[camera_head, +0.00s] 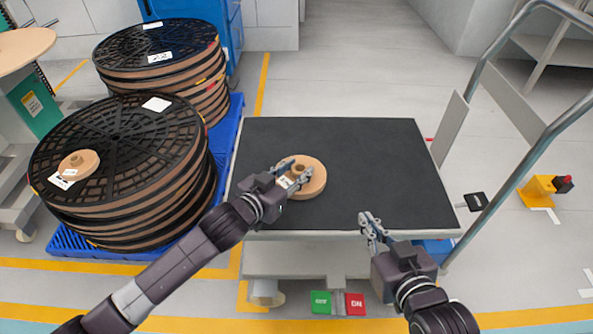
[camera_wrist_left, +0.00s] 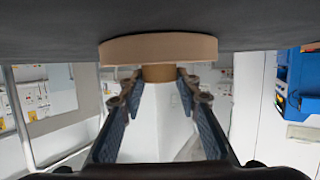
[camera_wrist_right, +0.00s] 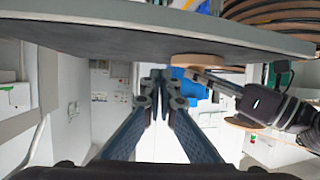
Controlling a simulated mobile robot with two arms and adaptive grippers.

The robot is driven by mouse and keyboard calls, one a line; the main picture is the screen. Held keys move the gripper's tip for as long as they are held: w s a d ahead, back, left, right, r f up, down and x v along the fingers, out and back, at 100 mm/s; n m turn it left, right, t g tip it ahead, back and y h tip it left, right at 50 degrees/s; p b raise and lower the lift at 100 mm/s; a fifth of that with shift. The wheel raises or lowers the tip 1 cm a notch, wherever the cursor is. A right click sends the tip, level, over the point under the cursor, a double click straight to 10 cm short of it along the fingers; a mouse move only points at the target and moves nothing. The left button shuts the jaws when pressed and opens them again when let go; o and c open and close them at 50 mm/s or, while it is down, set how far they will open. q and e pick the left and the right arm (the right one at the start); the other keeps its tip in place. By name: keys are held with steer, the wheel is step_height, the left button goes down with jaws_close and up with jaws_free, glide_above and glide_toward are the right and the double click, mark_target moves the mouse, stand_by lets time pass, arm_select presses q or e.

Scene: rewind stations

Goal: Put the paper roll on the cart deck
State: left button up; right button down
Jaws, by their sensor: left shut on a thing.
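The paper roll (camera_head: 313,184) is a flat tan disc with a raised core. It lies on the black cart deck (camera_head: 385,160), left of the deck's middle. My left gripper (camera_head: 295,174) is shut on the roll's core. In the left wrist view, the roll (camera_wrist_left: 160,48) is flat against the deck as far as I can see, with the fingers (camera_wrist_left: 158,82) on both sides of its core. My right gripper (camera_head: 370,224) is empty over the deck's near edge. Its fingertips are together in the right wrist view (camera_wrist_right: 160,85).
Two stacks of large black reels stand left on a blue pallet (camera_head: 225,135); a small tan roll (camera_head: 78,163) lies on the nearer stack (camera_head: 120,135). The cart's tubular handle (camera_head: 520,165) rises at right. Green and red pedals (camera_head: 336,303) sit below the deck. The deck's right half is clear.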

arm_select(q)
steer(key=o, duration=1.3)
steer(key=shift+f, duration=0.1)
steer(key=shift+s+a, duration=0.1)
steer(key=p+v, duration=0.1)
steer(key=v, duration=0.4)
steer(key=shift+s+a+r+p, duration=0.1)
steer(key=shift+r+p, duration=0.2)
steer(key=shift+p, duration=0.1)
steer(key=p+v, duration=0.1)
steer(key=v, duration=0.5)
steer(key=shift+s, duration=0.2)
arm_select(e)
steer(key=s+d+f+g+h, duration=0.1)
steer(key=s+d+f+g, duration=0.1)
steer(key=s+f+g, duration=0.2)
steer(key=s+d+f+g+h, duration=0.1)
steer(key=s+f+g, duration=0.3)
steer(key=s, duration=0.5)
step_height(320, 180, down, 3)
steer(key=shift+d+r+m, duration=0.15)
steer(key=shift+d+m, duration=0.15)
steer(key=shift+d, duration=0.6)
arm_select(q)
steer(key=shift+a, duration=0.1)
arm_select(e)
steer(key=shift+s, duration=0.1)
